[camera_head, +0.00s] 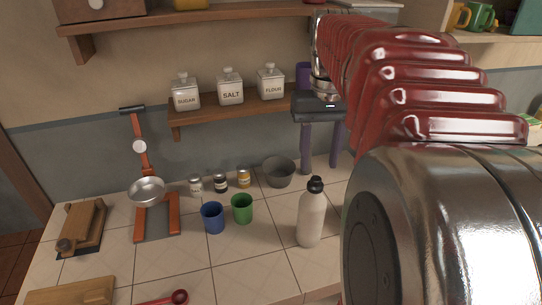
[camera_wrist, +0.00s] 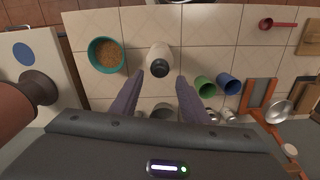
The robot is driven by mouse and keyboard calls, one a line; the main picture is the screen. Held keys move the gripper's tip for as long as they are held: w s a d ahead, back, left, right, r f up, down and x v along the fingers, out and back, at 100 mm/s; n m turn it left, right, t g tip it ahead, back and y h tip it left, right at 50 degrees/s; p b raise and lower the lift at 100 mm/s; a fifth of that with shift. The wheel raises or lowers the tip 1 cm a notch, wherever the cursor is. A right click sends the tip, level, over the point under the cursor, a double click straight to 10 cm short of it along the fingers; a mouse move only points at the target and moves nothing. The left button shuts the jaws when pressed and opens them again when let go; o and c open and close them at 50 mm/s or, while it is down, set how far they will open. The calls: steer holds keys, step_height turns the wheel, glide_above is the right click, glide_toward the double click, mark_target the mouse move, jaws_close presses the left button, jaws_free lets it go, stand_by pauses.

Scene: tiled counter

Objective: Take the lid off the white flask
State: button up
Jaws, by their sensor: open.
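The white flask (camera_head: 311,220) stands upright on the tiled counter, right of the cups, in the head view. Its black lid (camera_head: 315,185) is on top. In the wrist view the flask (camera_wrist: 160,52) is seen from above, with the lid (camera_wrist: 160,69) between the fingertips in the picture. My gripper (camera_head: 320,168) has two purple fingers spread apart and empty; it also shows in the wrist view (camera_wrist: 160,75). In the head view the fingertips appear just above and behind the lid. I see no contact; the exact gap is unclear.
A green cup (camera_head: 242,208), a blue cup (camera_head: 212,217) and a dark bowl (camera_head: 278,172) stand left of the flask. Small jars are behind. A teal bowl (camera_wrist: 106,54) is beside the flask. A shelf (camera_head: 235,113) with labelled jars hangs behind.

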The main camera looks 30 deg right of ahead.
mark_target(317, 179)
steer(key=shift+f, duration=0.1)
steer(key=shift+s+f, duration=0.15)
steer(key=shift+f, duration=2.35)
steer(key=shift+c, duration=0.5)
steer(key=c, duration=0.8)
